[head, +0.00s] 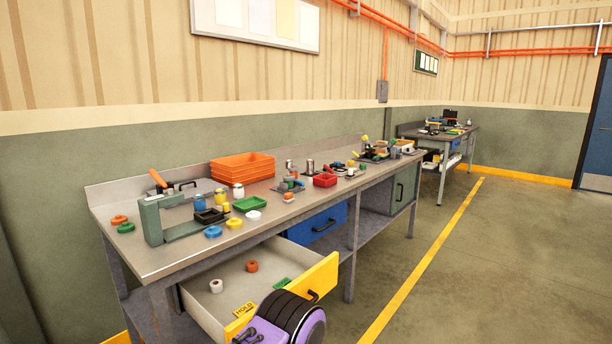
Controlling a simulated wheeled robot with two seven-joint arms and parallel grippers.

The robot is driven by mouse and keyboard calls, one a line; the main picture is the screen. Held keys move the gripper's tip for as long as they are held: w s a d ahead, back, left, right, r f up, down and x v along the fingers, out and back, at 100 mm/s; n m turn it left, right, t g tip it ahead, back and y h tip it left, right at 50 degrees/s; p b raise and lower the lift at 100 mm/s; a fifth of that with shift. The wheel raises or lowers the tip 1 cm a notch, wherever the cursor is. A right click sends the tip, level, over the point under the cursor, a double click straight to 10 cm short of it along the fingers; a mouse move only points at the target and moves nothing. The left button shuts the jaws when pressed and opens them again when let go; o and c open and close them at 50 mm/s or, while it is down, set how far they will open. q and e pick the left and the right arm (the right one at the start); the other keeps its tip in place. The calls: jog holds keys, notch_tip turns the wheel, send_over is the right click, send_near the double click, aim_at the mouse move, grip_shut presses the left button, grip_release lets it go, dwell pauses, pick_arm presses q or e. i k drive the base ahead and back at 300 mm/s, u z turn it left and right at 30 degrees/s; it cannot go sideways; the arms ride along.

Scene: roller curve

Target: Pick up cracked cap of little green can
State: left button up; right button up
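Several small round caps lie on the near end of the workbench (180,262). A green cap (125,228) lies beside an orange cap (119,219) at the left. A blue cap (213,231), a yellow cap (234,223) and a white cap (254,215) lie nearer the front edge. Small cans stand behind them, including a blue can (200,202) and a yellow can (220,197). I cannot make out a crack in any cap or pick out the little green can for sure. Neither of my grippers can be made out.
Orange bins (243,167), a green tray (249,204) and a grey-green frame (152,222) crowd the bench top. Floor at right is clear.

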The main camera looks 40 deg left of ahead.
aim_at(288, 177)
jog(key=u, duration=0.05)
jog(key=i, duration=3.55)
jog(key=u, duration=2.4)
